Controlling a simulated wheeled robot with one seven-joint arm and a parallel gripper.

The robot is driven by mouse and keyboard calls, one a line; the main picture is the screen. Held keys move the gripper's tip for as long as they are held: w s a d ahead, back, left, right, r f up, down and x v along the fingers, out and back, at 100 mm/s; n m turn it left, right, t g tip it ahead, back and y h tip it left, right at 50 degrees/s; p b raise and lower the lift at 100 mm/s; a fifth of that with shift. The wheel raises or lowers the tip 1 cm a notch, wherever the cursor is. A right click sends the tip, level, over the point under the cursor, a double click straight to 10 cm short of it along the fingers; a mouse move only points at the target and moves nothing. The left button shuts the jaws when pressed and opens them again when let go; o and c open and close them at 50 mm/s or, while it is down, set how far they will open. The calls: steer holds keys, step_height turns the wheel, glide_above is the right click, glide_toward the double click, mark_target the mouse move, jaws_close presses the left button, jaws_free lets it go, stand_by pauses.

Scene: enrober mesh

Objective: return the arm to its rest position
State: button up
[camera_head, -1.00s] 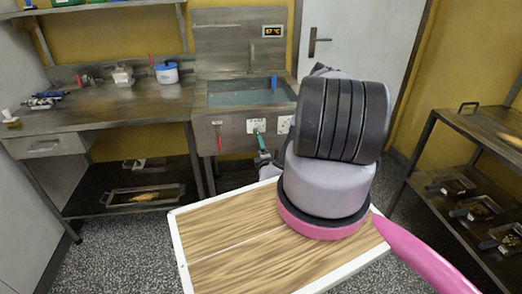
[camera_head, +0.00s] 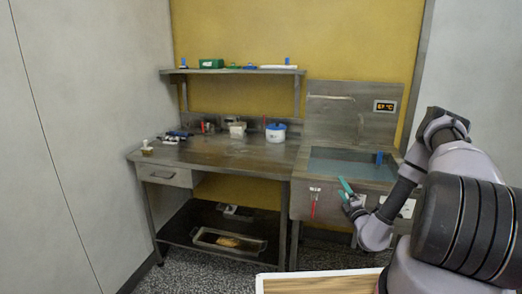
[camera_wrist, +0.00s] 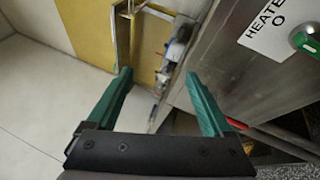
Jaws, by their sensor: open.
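My gripper (camera_head: 346,188) shows in the head view as a small teal-fingered end in front of the steel sink (camera_head: 345,168). My grey and black arm rises at the right and bends down to it. In the wrist view my gripper (camera_wrist: 159,78) has its two teal fingers spread wide apart, with nothing between them. The steel front panel (camera_wrist: 240,75), with a "HEATE…" label and a green-and-white switch, lies to the right of the fingers. The fingers look clear of it, but the exact gap cannot be told.
A steel worktable (camera_head: 225,153) left of the sink carries a white tub with a blue lid (camera_head: 276,133). A shelf (camera_head: 232,71) hangs above. A tray (camera_head: 228,241) sits on the lower shelf. A red-handled item (camera_head: 314,206) hangs on the sink front.

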steer(key=s+a+r+n+g+y, duration=0.3)
steer(key=a+r+n+g+y, duration=0.45)
steer(key=r+n, duration=0.4)
steer(key=s+a+r+n+g+y, duration=0.3)
steer(key=a+r+n+g+y, duration=0.3)
steer(key=a+r+n+y, duration=0.45)
steer(key=s+a+r+n+g+h, duration=0.1)
steer(key=s+r+n+g+h, duration=0.3)
steer(key=s+r+n+h, duration=0.35)
steer(key=s+a+r+n+g+h, duration=0.1)
steer(key=s+r+n+g+h, duration=0.3)
steer(key=s+n, duration=0.5)
steer(key=s+d+r+n+t+h, duration=0.7)
steer(key=s+d+r+t, duration=0.1)
steer(key=s+d, duration=0.2)
steer(key=shift+d+r+h, duration=0.2)
steer(key=shift+r+h, duration=0.15)
steer(key=shift+r, duration=0.05)
